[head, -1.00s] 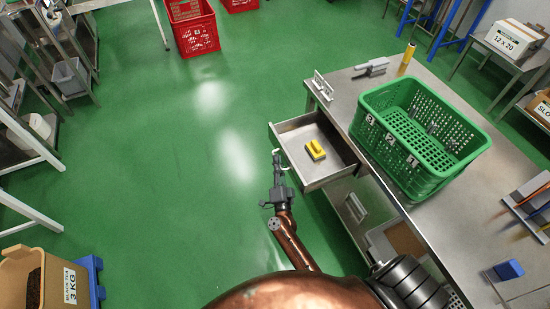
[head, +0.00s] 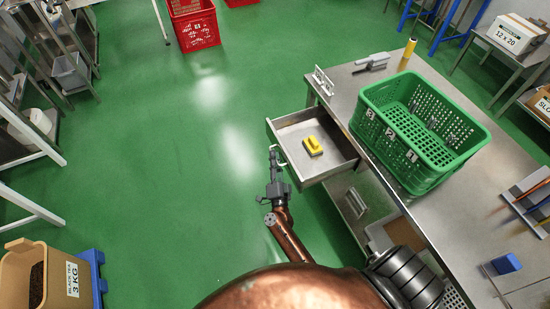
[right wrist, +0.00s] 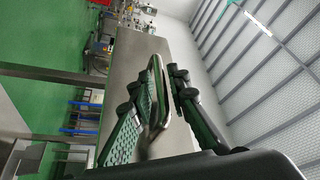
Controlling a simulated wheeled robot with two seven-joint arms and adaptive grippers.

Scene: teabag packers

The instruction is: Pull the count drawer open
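The metal drawer (head: 325,168) sticks well out from the left side of the steel table, its inside showing. A yellow object (head: 313,146) lies in it. My right gripper (head: 274,153) is at the drawer's front, at its handle (head: 280,156). My left gripper is in neither view.
A green crate (head: 390,158) stands on the steel table (head: 465,215). A second handle (head: 356,203) shows below the drawer. Green floor left of the drawer is clear. A tan tea bin (head: 20,275) stands at the lower left.

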